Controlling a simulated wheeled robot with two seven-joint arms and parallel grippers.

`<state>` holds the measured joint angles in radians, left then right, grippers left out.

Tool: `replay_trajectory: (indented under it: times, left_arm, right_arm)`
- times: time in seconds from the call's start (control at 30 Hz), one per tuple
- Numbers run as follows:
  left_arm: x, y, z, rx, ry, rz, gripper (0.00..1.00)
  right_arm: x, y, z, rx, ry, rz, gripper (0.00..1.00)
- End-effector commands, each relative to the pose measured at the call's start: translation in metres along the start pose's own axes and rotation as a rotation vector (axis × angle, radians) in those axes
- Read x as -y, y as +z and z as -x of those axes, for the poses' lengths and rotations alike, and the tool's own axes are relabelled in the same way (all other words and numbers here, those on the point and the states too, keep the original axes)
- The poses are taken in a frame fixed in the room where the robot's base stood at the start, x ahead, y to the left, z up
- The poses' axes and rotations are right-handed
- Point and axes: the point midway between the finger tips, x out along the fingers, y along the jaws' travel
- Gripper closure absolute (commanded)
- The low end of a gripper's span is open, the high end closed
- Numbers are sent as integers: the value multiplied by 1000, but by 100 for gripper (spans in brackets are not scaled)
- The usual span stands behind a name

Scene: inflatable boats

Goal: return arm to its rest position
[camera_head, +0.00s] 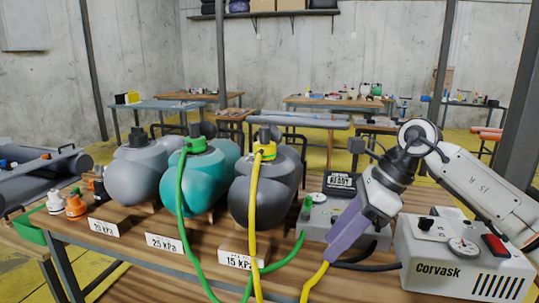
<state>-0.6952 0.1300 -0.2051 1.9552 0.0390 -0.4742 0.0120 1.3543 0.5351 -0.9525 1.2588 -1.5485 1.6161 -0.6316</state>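My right arm comes in from the right, and its gripper (335,245) with purple fingers points down and left over the wooden table, in front of a grey control box (312,222). The fingertips are at the upper end of a yellow hose (314,283). From this side I cannot tell whether the fingers are apart, or whether they grip the hose or only hide its end. My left gripper is not in view.
Grey, teal (203,182) and grey inflatable tubes stand on the table (190,268) behind pressure labels. Green (181,210) and yellow hoses run from valves over the front. A white Corvask box (455,262) stands at right, below my arm. Loose valve caps (75,205) lie at left.

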Motion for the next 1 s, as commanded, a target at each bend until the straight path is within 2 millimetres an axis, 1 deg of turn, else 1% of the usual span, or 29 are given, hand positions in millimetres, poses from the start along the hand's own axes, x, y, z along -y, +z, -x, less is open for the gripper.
replay_trajectory:
  times: [0.03,0.1,0.23,0.37,0.47,0.53,0.6,0.67,0.77,0.8,0.87,0.9,0.97,1.0]
  left_arm:
    - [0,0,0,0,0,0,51]
    - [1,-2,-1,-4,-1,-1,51]
    - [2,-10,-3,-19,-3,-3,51]
    - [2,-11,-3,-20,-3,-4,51]
    - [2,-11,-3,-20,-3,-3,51]
    - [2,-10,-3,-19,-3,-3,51]
    - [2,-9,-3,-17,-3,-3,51]
    - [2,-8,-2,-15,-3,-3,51]
    - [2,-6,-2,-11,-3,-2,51]
    - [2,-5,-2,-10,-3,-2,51]
    - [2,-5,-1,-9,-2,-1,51]
    - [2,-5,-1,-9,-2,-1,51]
    - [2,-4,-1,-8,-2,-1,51]
    - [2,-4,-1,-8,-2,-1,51]
  right_arm:
    - [-7,5,-14,36,29,-11,62]
    - [-17,15,-30,97,68,-25,62]
    - [-39,37,-58,233,153,-74,62]
    - [-67,64,-84,404,262,-165,62]
    - [-92,87,-101,576,377,-290,62]
    - [-107,103,-107,722,476,-425,62]
    - [-116,114,-107,872,576,-595,62]
    - [-116,118,-106,992,657,-758,62]
    - [-106,108,-105,1170,775,-1062,62]
    - [-99,98,-107,1234,817,-1195,62]
    - [-88,77,-114,1320,871,-1404,62]
    - [-81,59,-120,1371,903,-1552,62]
    - [-73,27,-135,1436,941,-1779,62]
    - [-70,2,-147,1473,957,-1937,62]
